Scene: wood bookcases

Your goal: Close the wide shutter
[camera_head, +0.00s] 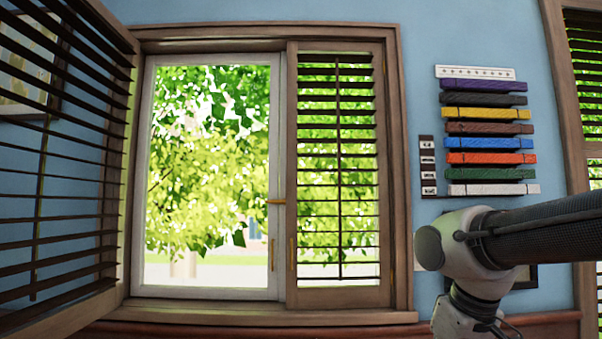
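A brown louvred shutter (124,160) stands swung open at the left of the window, angled out toward me. Its dark slats run across the left edge of the picture, and its outer side is cut off there. It looks like the wider of the two shutters. A narrower louvred shutter (388,180) lies flat in the right part of the window frame. The left part of the window shows bare glass (208,170) in a white frame. My arm enters at the right and bends down at a white joint; my gripper is out of view.
The window sill (260,318) runs below the window. Right of it, a rack of coloured bars (487,115) hangs on the blue wall. Another shuttered window (585,70) shows at the right edge. A framed picture (18,70) hangs behind the open shutter.

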